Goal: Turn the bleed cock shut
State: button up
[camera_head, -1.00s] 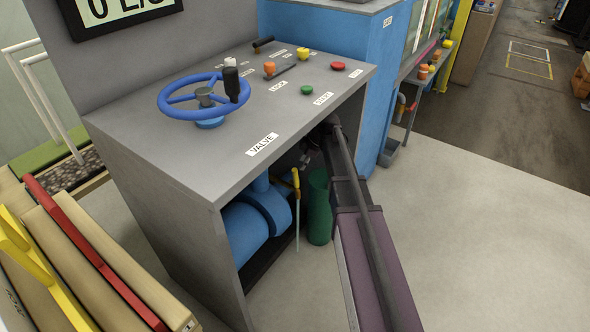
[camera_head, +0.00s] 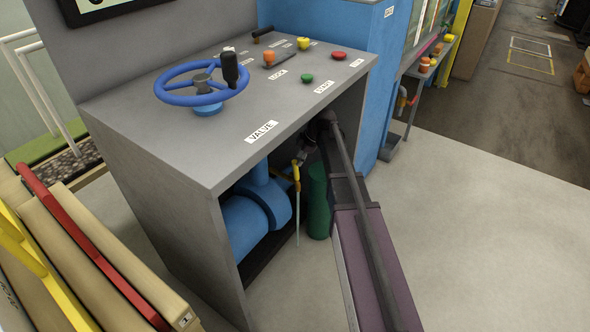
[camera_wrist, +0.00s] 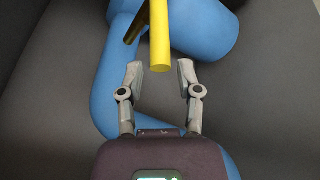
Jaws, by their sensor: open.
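The bleed cock's yellow lever (camera_head: 296,177) shows inside the open cabinet, beside the blue pipe (camera_head: 262,205). In the wrist view the yellow lever (camera_wrist: 159,40) comes down from the top edge, and its blunt end lies in line with the gap between my fingertips. A dark stem shows behind it, next to the blue pipe (camera_wrist: 208,28). My gripper (camera_wrist: 160,72) is open, one finger on each side of the lever's end, with a visible gap to both. In the head view my gripper is small and partly shaded under the cabinet top.
The cabinet top (camera_head: 200,160) overhangs the lever and carries a blue handwheel (camera_head: 180,97) and several buttons. A green cylinder (camera_head: 319,200) stands close beside my arm. Boards (camera_head: 100,260) lean at the lower left. The floor (camera_head: 470,230) at right is clear.

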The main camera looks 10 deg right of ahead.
aim_at(295, 165)
jog(key=shift+b+x, duration=1.9)
jog(key=shift+x, duration=0.5)
grip_shut()
